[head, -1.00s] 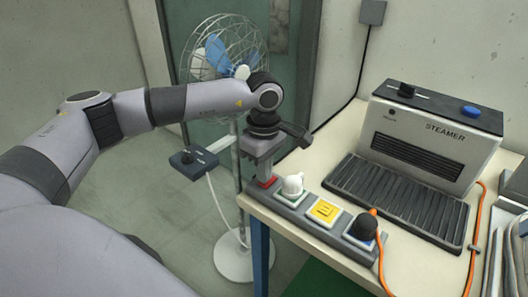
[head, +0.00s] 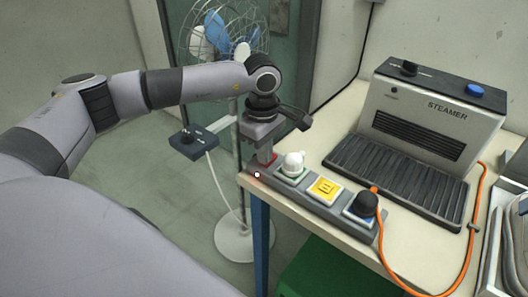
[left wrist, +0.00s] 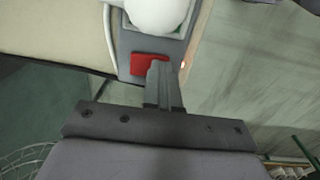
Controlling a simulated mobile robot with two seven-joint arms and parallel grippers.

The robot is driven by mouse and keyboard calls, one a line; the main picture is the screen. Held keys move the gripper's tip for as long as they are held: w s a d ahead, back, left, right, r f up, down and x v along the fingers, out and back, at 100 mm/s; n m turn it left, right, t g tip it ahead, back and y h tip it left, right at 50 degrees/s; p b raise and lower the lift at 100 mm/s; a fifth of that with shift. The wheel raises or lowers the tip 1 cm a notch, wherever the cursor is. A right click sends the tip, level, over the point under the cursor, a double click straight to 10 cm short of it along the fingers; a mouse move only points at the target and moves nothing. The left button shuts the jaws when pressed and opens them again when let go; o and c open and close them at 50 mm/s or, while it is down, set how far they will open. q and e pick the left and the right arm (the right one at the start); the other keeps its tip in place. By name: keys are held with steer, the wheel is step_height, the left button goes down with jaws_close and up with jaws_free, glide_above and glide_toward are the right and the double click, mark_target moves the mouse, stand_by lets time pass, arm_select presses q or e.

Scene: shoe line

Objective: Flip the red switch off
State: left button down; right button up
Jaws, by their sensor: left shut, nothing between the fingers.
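The red switch (head: 273,157) is at the left end of a grey power strip (head: 331,211) along the table's edge. My left gripper (head: 265,159) points down at it, shut and empty. In the left wrist view, the shut fingertips (left wrist: 159,67) are beside or over the right part of the red switch (left wrist: 143,64); I cannot tell whether they touch. The fingers partly hide the switch, so its tilt is unclear. A small light (head: 257,175) glows on the strip's end near the switch. My right gripper is not in view.
The strip holds a white plug (head: 292,164), a yellow-marked socket (head: 325,190) and a dark plug (head: 362,206) with an orange cord. A steamer (head: 430,121) stands behind on the table (head: 322,146). A fan (head: 232,229) stands on the floor behind my left arm.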

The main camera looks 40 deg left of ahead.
arm_select(q)
steer(key=shift+w+r, duration=0.2)
steer(key=shift+w, duration=0.55)
steer(key=shift+r, duration=0.1)
steer(key=shift+r+p, duration=0.3)
steer(key=r+p, duration=0.3)
steer(key=r, duration=0.1)
steer(key=shift+s+d+r, duration=0.1)
steer(key=shift+s, duration=0.2)
step_height(320, 180, up, 9)
steer(key=s+b, duration=0.2)
